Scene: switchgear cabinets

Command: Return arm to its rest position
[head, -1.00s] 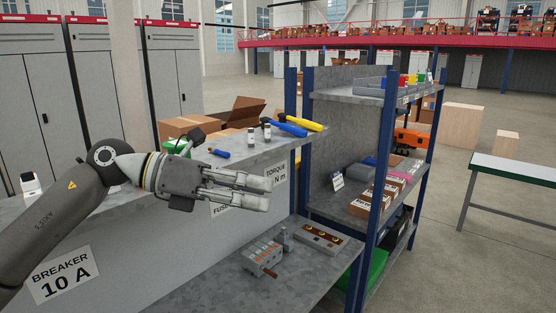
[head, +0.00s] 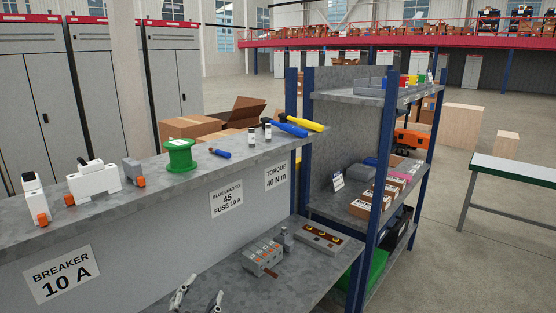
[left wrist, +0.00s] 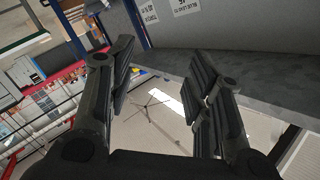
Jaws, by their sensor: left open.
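My left gripper (head: 198,300) shows only by its fingertips at the bottom edge of the head view, low in front of the grey lower shelf. The fingers are apart with nothing between them. In the left wrist view the two dark fingers of the left gripper (left wrist: 160,95) stand wide apart, with floor showing between them. The rest of the left arm is outside the head view. My right gripper is in neither view.
The upper shelf (head: 120,212) holds a green spool (head: 180,156), breakers and screwdrivers. The lower shelf (head: 215,275) holds a grey terminal block (head: 262,257) and a box with round contacts (head: 318,238). A blue-posted rack (head: 307,150) stands right. Open floor lies beyond it.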

